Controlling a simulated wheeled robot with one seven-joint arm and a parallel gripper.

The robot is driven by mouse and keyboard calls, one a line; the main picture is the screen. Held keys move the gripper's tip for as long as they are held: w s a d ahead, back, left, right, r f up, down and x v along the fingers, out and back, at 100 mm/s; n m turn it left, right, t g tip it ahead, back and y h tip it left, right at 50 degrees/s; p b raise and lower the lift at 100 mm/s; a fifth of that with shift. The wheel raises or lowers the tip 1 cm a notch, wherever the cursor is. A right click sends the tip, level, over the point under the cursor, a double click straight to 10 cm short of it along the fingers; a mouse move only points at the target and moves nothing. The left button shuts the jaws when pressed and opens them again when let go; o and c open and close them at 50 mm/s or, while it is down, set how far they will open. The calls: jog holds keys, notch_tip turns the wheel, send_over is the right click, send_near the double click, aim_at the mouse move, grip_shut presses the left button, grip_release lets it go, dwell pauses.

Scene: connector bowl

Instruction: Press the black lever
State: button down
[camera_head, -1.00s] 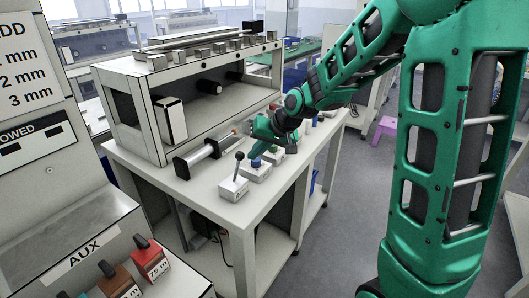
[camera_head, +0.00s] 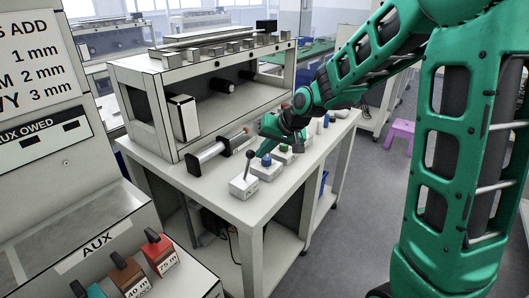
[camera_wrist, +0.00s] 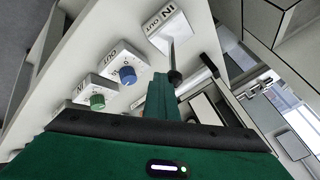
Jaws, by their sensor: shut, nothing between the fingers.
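The black lever (camera_head: 248,156) stands up from a small white box (camera_head: 243,187) at the near corner of the bench. In the wrist view its black knob (camera_wrist: 175,76) shows at the end of a thin rod, on a white box (camera_wrist: 166,30) marked IN and OUT. My gripper (camera_head: 262,151) is shut and empty, just right of the lever in the head view. In the wrist view the green fingers (camera_wrist: 160,84) lie beside the knob. I cannot tell whether they touch it.
A box with a blue knob (camera_head: 266,162) and one with a green knob (camera_head: 284,148) stand right of the lever. A cylinder device (camera_head: 208,157) lies behind it, before a grey shelf unit (camera_head: 150,110). An AUX panel (camera_head: 97,243) is at the lower left.

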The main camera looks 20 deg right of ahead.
jog(key=shift+s+a, duration=0.1)
jog(key=shift+a, duration=0.15)
jog(key=s+a, duration=0.3)
jog(key=a, duration=0.2)
jog(key=shift+s+r, duration=0.25)
jog(key=shift+r, duration=0.2)
jog(key=shift+d, duration=0.2)
jog(key=shift+w+d+f, duration=0.35)
jog(key=shift+w+d, duration=0.1)
jog(key=shift+d, duration=0.05)
jog(key=shift+d, duration=0.1)
